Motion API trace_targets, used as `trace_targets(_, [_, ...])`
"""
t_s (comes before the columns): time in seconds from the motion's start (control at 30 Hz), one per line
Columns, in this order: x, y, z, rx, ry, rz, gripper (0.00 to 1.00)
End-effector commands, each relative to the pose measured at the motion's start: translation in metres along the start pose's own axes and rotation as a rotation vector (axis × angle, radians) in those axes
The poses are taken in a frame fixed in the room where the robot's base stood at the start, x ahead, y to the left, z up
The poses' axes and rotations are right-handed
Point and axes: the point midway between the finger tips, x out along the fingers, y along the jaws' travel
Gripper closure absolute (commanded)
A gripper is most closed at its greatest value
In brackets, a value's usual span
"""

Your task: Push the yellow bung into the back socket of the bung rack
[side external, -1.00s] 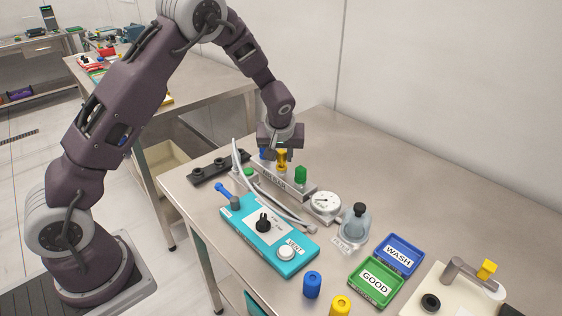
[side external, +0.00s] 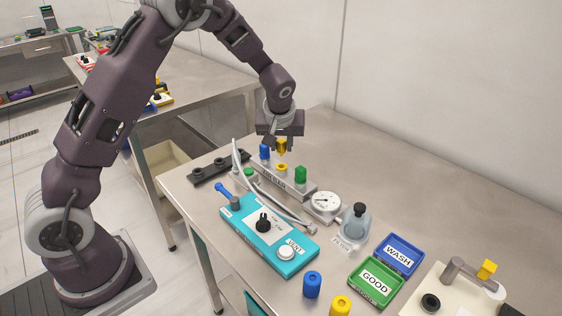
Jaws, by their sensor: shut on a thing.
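My gripper (side external: 281,138) is shut on the yellow bung (side external: 281,147) and points down. A black bar with several round sockets (side external: 204,176) lies to the left.
A pale hose (side external: 238,158) arches in front of the block's left end. Green (side external: 358,294) and blue (side external: 416,257) trays are at right. The table behind the block is clear.

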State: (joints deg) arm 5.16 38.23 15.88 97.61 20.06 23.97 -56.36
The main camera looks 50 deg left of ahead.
Motion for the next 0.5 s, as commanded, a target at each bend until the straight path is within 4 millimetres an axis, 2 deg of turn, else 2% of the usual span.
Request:
trace_targets(0.17, [0.005, -0.024, -0.016, -0.008, -0.001, -0.003, 1.00])
trace_targets(0.3, [0.014, -0.061, -0.041, -0.013, 0.000, -0.005, 1.00])
trace_targets(0.5, [0.024, -0.105, -0.070, -0.015, 0.000, -0.006, 1.00])
